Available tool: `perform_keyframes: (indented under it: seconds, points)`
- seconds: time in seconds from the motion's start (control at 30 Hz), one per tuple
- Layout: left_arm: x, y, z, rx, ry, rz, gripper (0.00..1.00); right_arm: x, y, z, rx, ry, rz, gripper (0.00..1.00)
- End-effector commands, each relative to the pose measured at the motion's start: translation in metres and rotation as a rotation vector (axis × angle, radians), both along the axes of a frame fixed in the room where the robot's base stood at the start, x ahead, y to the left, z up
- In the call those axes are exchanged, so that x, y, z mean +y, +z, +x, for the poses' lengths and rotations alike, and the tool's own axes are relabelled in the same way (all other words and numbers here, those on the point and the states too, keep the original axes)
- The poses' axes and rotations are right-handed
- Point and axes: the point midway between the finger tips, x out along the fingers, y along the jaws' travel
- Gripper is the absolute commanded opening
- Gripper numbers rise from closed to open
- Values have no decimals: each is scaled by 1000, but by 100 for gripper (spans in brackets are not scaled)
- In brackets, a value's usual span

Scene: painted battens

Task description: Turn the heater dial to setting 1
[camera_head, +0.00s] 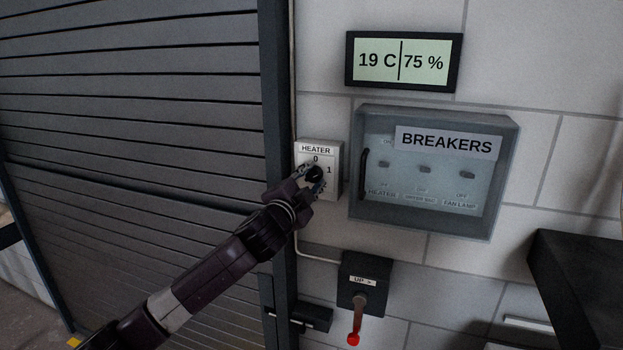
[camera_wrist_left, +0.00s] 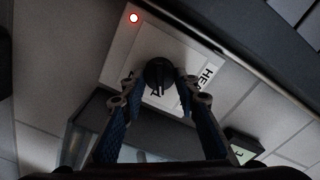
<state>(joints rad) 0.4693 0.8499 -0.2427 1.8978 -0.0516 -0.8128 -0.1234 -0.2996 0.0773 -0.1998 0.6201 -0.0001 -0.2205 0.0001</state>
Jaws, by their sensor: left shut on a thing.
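The heater box (camera_head: 331,157) is a white box on the wall, labelled HEATER with the marks 0 and 1. Its black round dial (camera_head: 315,174) sits below the 0 and is partly covered by my left gripper (camera_head: 314,179). In the left wrist view the dial (camera_wrist_left: 158,74) stands between the two fingertips of the left gripper (camera_wrist_left: 155,88), which is shut on it. A red lit lamp (camera_wrist_left: 134,18) shows on the box there. Which mark the dial points to cannot be made out. My right gripper is not in view.
A breaker box (camera_head: 505,150) with a clear front hangs right of the heater. A display (camera_head: 403,62) above reads 19 C and 75 %. A red-handled lever (camera_head: 356,325) is below. A slatted shutter (camera_head: 140,110) fills the left, its dark frame close to the arm.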

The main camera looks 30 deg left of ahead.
Motion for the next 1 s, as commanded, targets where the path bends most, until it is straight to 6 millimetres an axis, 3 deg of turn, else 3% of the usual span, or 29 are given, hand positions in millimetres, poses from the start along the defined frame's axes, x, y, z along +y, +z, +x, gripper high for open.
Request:
perform_keyframes:
  seconds: [0.4, 0.93, 0.97, 1.0]
  points:
    - [0, 0, 0, 40, 1, 175, 5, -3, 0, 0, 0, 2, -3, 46]
    - [0, 0, 0, 46, 0, 196, 5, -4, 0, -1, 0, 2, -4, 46]
    - [0, 0, 0, 46, 0, 196, 31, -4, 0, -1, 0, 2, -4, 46]
    - [0, 0, 0, 46, 0, 196, 35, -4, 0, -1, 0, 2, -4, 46]
